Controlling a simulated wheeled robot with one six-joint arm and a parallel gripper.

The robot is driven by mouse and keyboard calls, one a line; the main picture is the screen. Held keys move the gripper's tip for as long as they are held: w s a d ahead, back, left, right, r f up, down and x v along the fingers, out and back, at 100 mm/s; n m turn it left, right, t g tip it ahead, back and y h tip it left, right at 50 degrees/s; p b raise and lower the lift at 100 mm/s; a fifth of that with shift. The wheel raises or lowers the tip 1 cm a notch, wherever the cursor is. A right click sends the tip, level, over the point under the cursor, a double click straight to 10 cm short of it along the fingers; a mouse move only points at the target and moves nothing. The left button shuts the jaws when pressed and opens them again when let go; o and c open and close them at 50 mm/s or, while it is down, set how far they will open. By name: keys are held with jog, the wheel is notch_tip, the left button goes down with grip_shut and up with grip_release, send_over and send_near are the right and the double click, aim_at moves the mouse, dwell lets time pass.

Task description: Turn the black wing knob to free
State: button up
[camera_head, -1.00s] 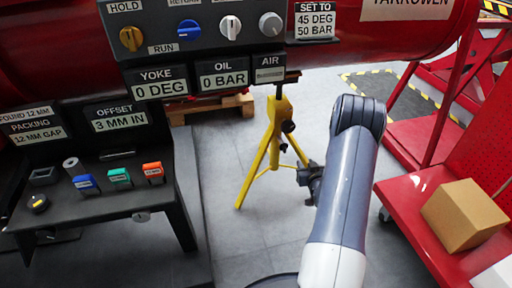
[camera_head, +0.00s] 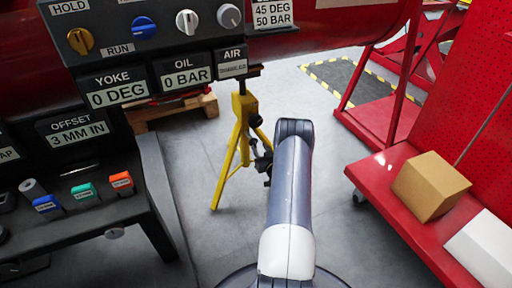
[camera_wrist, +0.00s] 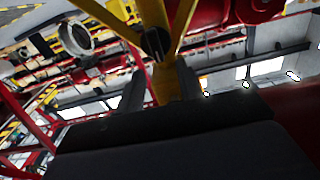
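A yellow tripod stand (camera_head: 241,135) stands on the grey floor in the head view. A small black knob (camera_head: 256,121) sits on its right side, probably the wing knob. In the wrist view a dark winged knob (camera_wrist: 155,43) shows against the yellow stand (camera_wrist: 165,88), above the gap between my fingers. My gripper (camera_head: 262,160) is just below and right of the knob in the head view, close to the stand's legs. In the wrist view my gripper (camera_wrist: 161,85) has its two dark fingers apart with nothing held. The fingers appear clear of the knob.
A dark control panel (camera_head: 150,35) with several knobs and the labels below it stand left of the tripod. A black bench (camera_head: 110,213) with coloured blocks is at lower left. A red cart (camera_head: 395,190) carrying a cardboard box (camera_head: 430,187) is at right. Floor between is clear.

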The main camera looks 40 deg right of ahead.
aim_at(255, 142)
jog(key=shift+b+x, duration=0.4)
jog(key=shift+x, duration=1.4)
jog(key=shift+c, duration=0.5)
grip_shut()
